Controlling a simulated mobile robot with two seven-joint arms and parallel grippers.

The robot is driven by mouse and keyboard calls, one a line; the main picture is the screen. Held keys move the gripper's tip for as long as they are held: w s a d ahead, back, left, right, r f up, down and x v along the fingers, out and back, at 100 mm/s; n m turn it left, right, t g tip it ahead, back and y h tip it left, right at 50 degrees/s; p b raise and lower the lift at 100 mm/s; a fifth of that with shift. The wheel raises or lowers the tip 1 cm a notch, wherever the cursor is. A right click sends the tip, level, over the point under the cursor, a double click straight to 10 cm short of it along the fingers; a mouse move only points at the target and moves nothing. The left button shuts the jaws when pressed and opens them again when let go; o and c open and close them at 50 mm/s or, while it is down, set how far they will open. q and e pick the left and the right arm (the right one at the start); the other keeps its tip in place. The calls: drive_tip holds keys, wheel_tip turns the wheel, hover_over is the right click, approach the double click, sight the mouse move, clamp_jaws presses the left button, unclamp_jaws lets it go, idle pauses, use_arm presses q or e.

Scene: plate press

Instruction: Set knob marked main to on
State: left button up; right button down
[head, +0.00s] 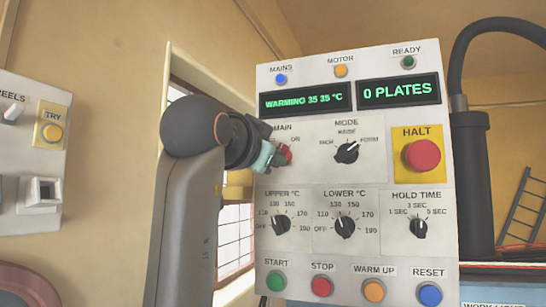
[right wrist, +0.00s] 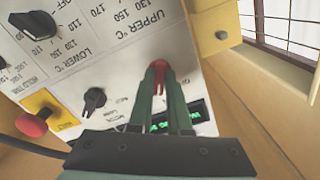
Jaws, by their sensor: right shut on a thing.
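The red main knob (head: 286,154) is on the upper left of the white control panel (head: 375,75), under the labels MAIN and ON. My right gripper (head: 276,157) reaches it from the left and is shut on it. In the right wrist view, the two green fingers of my right gripper (right wrist: 159,78) close around the red main knob (right wrist: 158,72). The fingers cover much of the knob, so I cannot tell exactly where it points. The blue MAINS lamp (head: 281,79) looks lit, and the display (head: 305,100) reads WARMING 35 35 °C. My left gripper is not in view.
The mode knob (head: 347,152) is right of the main knob, and the upper temperature knob (head: 281,224) is below. The red HALT button (head: 423,155) is further right. Another panel (head: 38,120) is at the far left.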

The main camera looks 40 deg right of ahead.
drive_tip(key=shift+m, duration=0.5)
drive_tip(key=c, duration=0.9)
unclamp_jaws()
drive_tip(key=shift+o, duration=0.2)
drive_tip(key=shift+a, duration=0.1)
drive_tip(key=b+v, duration=0.2)
drive_tip(key=v, duration=1)
drive_tip(key=shift+s+a+b, duration=0.15)
drive_tip(key=shift+b, duration=0.15)
